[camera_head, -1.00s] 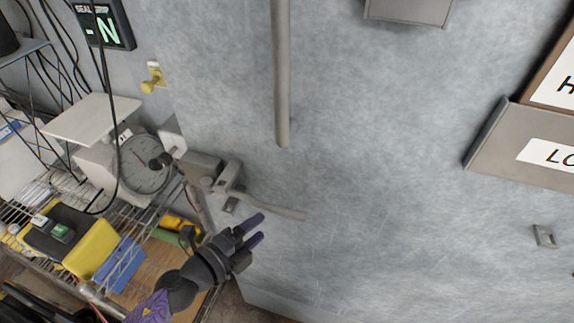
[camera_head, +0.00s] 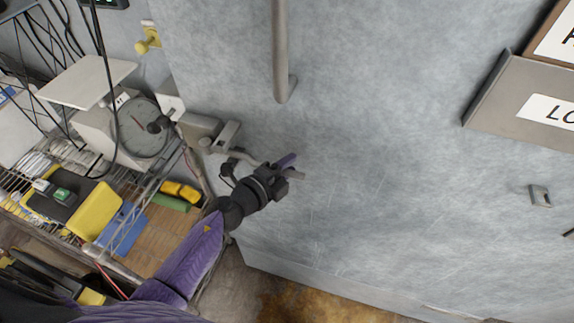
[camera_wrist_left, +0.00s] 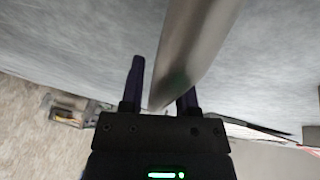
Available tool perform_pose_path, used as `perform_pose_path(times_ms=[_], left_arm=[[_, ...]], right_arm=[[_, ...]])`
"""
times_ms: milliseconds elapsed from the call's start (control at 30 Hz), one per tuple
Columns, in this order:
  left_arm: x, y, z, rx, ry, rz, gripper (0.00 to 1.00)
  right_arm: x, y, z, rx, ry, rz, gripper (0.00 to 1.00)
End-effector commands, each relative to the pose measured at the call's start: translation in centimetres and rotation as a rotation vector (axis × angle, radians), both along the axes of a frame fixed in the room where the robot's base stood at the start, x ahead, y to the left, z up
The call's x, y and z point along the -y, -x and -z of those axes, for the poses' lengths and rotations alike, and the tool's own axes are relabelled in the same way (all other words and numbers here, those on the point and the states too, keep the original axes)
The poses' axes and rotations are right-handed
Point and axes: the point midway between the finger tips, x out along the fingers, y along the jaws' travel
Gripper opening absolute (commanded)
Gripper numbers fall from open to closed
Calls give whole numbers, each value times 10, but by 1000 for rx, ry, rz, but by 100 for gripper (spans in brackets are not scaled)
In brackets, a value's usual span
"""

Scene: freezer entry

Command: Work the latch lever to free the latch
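The latch lever (camera_head: 243,156) is a grey metal bar on the freezer door's left edge. It runs right and slightly down from the latch body (camera_head: 228,136). In the left wrist view the lever (camera_wrist_left: 198,45) passes between the two dark fingers of my left gripper (camera_wrist_left: 162,82). The fingers are apart, with a gap showing beside the left finger. Whether the right finger touches the bar is unclear. My right gripper is not in view.
A vertical door handle (camera_head: 281,50) is above the lever. A dial scale (camera_head: 140,128) and a wire shelf (camera_head: 150,190) with yellow and blue items stand to the left. The grey door surface (camera_head: 400,190) right of the lever is mostly bare.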

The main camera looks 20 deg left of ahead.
Motion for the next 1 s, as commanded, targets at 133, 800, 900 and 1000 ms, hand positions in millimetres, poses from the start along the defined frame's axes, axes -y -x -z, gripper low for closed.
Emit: perform_pose_path(times_ms=[133,800,900,1000], left_arm=[[0,0,0,0,0,0,6],[0,0,0,-1,0,0,0],[0,0,0,-1,0,0,0],[0,0,1,-1,0,0,0]], right_arm=[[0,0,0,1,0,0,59],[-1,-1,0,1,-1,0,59],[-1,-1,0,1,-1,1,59],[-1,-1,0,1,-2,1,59]])
